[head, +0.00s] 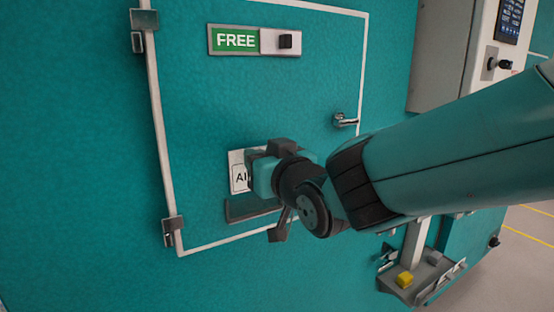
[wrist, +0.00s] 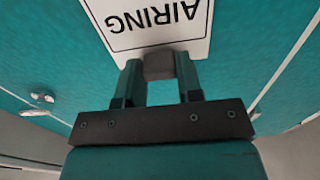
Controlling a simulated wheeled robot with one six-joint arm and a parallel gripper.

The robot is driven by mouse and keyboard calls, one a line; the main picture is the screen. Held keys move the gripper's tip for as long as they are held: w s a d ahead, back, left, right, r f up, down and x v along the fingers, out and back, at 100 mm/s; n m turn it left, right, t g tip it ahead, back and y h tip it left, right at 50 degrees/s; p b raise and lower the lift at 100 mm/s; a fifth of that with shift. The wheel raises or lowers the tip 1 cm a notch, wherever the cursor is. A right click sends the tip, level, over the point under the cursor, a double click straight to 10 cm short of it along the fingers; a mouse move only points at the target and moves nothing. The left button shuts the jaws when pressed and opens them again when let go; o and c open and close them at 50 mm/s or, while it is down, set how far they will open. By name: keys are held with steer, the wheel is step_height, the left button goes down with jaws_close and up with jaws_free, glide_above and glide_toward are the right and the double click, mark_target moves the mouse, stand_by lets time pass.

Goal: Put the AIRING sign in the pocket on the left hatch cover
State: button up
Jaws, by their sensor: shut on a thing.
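The white AIRING sign (head: 238,178) is in front of the left hatch cover (head: 200,100), mostly hidden behind my gripper (head: 257,174) in the head view. In the wrist view the sign (wrist: 160,22) appears upside down, with a dark grip block (wrist: 158,64) at its edge. My gripper (wrist: 158,78) is shut on this block. The dark grey pocket (head: 245,209) is low on the cover, just below the sign, its right part hidden by my wrist. I cannot tell whether the sign's lower edge is inside the pocket or in front of it.
A green FREE plate with a slider (head: 236,40) is high on the cover. A metal handle (head: 345,121) is at its right edge and hinges (head: 172,225) at its left. A grey control box (head: 445,55) and a bracket with a yellow block (head: 404,279) are farther right.

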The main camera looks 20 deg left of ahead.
steer(key=shift+f+b, duration=2.45)
steer(key=shift+b, duration=1.3)
stand_by(0.8)
steer(key=o, duration=1)
steer(key=shift+d, duration=0.1)
steer(key=shift+b+v, duration=2.2)
steer(key=shift+v, duration=1.5)
